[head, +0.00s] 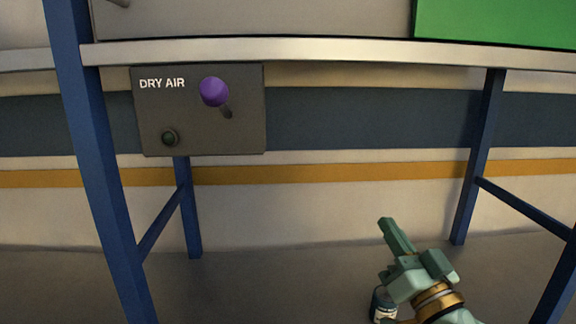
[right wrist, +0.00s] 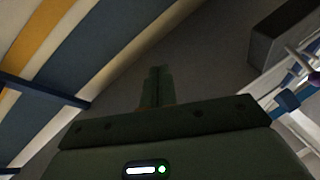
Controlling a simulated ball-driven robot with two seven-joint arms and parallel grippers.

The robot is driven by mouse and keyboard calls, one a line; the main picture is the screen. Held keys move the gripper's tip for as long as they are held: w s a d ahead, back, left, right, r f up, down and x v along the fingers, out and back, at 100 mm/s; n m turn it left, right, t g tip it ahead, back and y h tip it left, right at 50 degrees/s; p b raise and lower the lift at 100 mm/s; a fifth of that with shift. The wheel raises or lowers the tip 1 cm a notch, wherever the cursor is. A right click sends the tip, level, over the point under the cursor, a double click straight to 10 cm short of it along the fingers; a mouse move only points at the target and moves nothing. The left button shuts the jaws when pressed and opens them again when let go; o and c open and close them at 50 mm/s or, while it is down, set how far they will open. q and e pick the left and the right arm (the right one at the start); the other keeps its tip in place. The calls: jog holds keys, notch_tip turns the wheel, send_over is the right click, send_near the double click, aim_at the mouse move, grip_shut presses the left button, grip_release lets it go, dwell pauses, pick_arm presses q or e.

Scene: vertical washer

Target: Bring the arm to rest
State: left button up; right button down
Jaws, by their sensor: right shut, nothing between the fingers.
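My right gripper (head: 391,228) is in the lower right of the head view, below the bench and in front of the floor. Its green fingers point up and to the left, are closed together, and hold nothing. The same gripper (right wrist: 157,75) shows in the right wrist view with its two fingers side by side and touching. It is apart from the bench and the panel. My left gripper is not in the head view.
A bench top edge (head: 300,52) on blue legs (head: 485,150) crosses the view. A green block (head: 500,22) is upper right.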

jog(key=s+d+f+n+g+h, duration=0.1)
jog(key=s+f+n+g+h, duration=0.2)
jog(key=f, duration=0.7)
jog(key=s+d+f+n+g+h, duration=0.2)
jog(key=s+f+g, duration=0.25)
jog(key=f, duration=0.65)
jog(key=s+d+f+n+g+h, duration=0.2)
jog(key=s+d+f+g, duration=0.15)
jog(key=s+f, duration=0.3)
jog(key=s+d+f+n+g+h, duration=0.1)
jog(key=s+d+f+g+h, duration=0.3)
jog(key=s, duration=0.3)
jog(key=s+a+f+g+y+b, duration=0.1)
jog(key=s+a+f+y, duration=0.15)
jog(key=f, duration=0.95)
jog(key=s+a+f+g+y+b, duration=0.1)
jog(key=a+f+g+y, duration=0.15)
jog(key=f, duration=1.05)
jog(key=s+f+m+g+y+b, duration=0.1)
jog(key=s+f+m+g, duration=0.1)
jog(key=s+f, duration=1.6)
jog(key=s+m, duration=0.1)
jog(key=s, duration=0.2)
jog(key=shift+a+f, duration=0.25)
jog(key=shift+g, duration=0.25)
